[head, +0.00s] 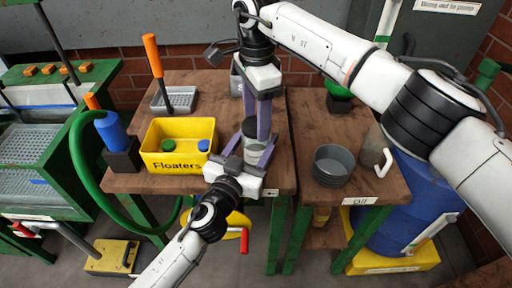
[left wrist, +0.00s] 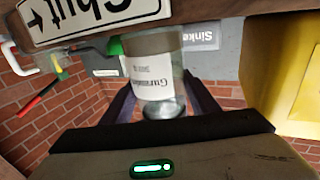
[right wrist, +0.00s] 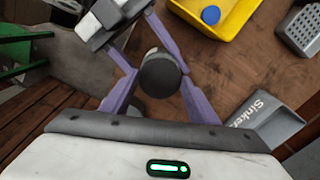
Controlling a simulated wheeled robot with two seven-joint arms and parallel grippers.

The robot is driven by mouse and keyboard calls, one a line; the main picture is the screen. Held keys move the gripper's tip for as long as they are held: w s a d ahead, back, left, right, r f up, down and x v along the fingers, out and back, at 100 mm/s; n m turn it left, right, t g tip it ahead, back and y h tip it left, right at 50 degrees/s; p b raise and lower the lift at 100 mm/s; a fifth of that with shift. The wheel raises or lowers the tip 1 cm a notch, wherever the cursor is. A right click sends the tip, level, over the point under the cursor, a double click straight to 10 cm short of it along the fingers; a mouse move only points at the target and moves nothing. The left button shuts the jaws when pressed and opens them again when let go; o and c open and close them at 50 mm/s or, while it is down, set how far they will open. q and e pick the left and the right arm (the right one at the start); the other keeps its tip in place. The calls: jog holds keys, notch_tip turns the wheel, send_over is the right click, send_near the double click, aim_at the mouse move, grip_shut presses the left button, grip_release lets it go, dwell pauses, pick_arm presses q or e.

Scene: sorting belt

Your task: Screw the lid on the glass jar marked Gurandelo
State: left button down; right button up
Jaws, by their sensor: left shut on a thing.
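The glass jar (head: 250,154) with a white label stands upright at the front edge of the middle table. In the left wrist view the label on the jar (left wrist: 156,75) reads Gurandelo, upside down. My left gripper (head: 246,158) is shut on the jar from the front. A dark round lid (head: 249,128) is at the jar's top; it also shows from above in the right wrist view (right wrist: 160,75). My right gripper (head: 257,126) points down with its fingers on either side of the lid. Whether they press on it, or how the lid is seated, I cannot tell.
A yellow Floaters bin (head: 180,158) with small items stands left of the jar. A grey Sinkers bin (right wrist: 268,120) is behind. A grey round bowl (head: 333,166) and a jug (head: 374,150) stand on the right table, beyond a gap.

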jog(key=c, duration=0.4)
jog(key=m, duration=2.2)
jog(key=o, duration=1.1)
jog(key=shift+o, duration=0.2)
